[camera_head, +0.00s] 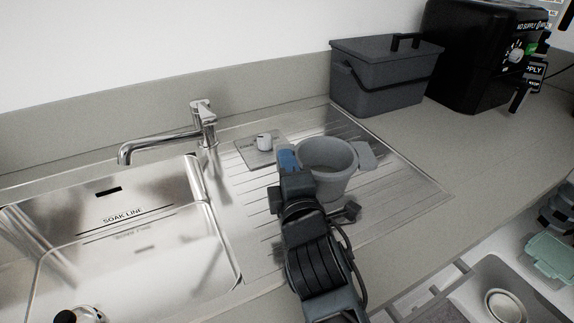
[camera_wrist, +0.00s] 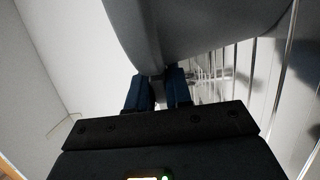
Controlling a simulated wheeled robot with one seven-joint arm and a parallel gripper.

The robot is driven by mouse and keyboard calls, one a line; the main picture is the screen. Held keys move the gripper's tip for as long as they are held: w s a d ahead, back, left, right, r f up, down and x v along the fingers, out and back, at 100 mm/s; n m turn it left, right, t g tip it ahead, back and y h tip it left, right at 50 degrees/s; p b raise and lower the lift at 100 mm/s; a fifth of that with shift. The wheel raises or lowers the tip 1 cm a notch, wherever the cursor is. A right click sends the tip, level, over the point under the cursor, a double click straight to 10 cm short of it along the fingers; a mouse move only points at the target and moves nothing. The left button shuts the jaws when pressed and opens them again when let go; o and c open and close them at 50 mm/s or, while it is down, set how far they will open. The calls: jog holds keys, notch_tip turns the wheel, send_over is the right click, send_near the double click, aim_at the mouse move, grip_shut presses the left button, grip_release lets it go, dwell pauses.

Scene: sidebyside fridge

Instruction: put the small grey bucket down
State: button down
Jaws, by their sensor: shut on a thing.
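The small grey bucket (camera_head: 329,172) is upright over the ribbed steel drainboard (camera_head: 405,192), right of the sink. It has a tab-like handle on its right side. My gripper (camera_head: 288,160) is at the bucket's left side. In the wrist view the two blue fingers of my gripper (camera_wrist: 158,90) are closed on a narrow part of the bucket (camera_wrist: 205,25), whose wall fills the top of that view. The bucket's base is partly hidden by my arm, and I cannot tell whether it touches the drainboard.
A tap (camera_head: 203,125) and sink basin (camera_head: 130,235) are further left. A dark lidded box (camera_head: 382,80) stands behind. The drainboard's right part is clear.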

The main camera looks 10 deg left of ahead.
jog(key=c, duration=1)
grip_release()
jog(key=shift+f, duration=0.1)
jog(key=shift+c, duration=0.2)
jog(key=shift+s+d, duration=0.1)
jog(key=shift+s, duration=0.05)
jog(key=b+v, duration=0.1)
jog(key=v, duration=1)
jog(key=shift+s, duration=0.35)
